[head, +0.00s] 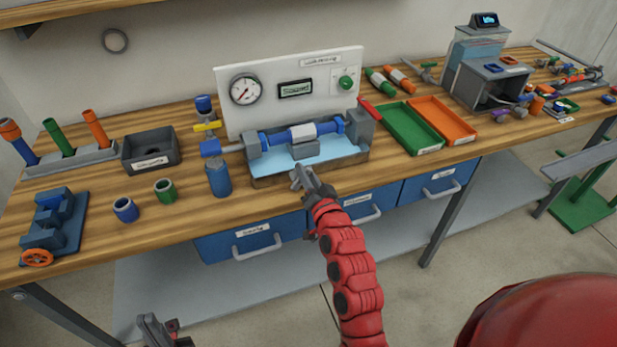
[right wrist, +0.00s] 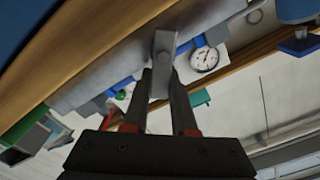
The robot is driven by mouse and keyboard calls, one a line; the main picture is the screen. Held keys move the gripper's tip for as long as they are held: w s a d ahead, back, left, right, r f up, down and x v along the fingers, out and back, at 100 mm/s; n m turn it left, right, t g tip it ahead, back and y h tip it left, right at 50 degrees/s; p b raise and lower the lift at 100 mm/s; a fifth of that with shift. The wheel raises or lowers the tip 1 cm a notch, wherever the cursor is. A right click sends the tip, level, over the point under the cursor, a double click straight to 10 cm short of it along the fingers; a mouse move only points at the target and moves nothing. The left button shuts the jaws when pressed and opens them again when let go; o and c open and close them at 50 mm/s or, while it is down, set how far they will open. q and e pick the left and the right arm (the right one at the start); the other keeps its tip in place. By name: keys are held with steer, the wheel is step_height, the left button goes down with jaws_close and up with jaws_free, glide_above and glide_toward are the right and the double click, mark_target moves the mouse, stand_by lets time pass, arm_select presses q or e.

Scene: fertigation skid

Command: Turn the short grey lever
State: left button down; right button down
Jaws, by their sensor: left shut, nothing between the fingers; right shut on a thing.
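The short grey lever (right wrist: 163,62) shows in the right wrist view as a flat grey bar with a round pivot at one end. My right gripper (right wrist: 163,88) is shut on its free end, one finger on each side. In the head view my right gripper (head: 303,178) is at the front edge of the skid (head: 325,153), where the fingers mostly hide the lever. My left gripper (head: 158,330) is low at the bottom left of the head view, in front of the bench, shut and empty, apart from everything.
Behind the skid stands a white panel with a round gauge (head: 245,89). A yellow-handled valve (head: 207,127) and blue bottle (head: 218,178) are to the left. A red handle (head: 370,111), green tray (head: 408,131) and orange tray (head: 444,122) are to the right. Blue drawers (head: 250,242) hang below.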

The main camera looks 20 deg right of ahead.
steer(key=n+b, duration=0.1)
steer(key=n, duration=0.1)
steer(key=a+n+b, duration=0.1)
steer(key=n, duration=0.1)
steer(key=shift+a+r, duration=0.15)
steer(key=shift+a+n+b, duration=0.2)
steer(key=shift+n+b, duration=0.1)
steer(key=shift+n, duration=0.5)
steer(key=shift+a+n+b, duration=0.2)
steer(key=shift+n+b, duration=0.05)
steer(key=shift+n, duration=0.55)
steer(key=shift+r, duration=0.1)
steer(key=c, duration=1)
jaws_free()
steer(key=shift+s, duration=0.1)
steer(key=s+p, duration=0.8)
steer(key=s, duration=0.9)
steer(key=shift+s+d, duration=0.2)
steer(key=shift+d, duration=0.05)
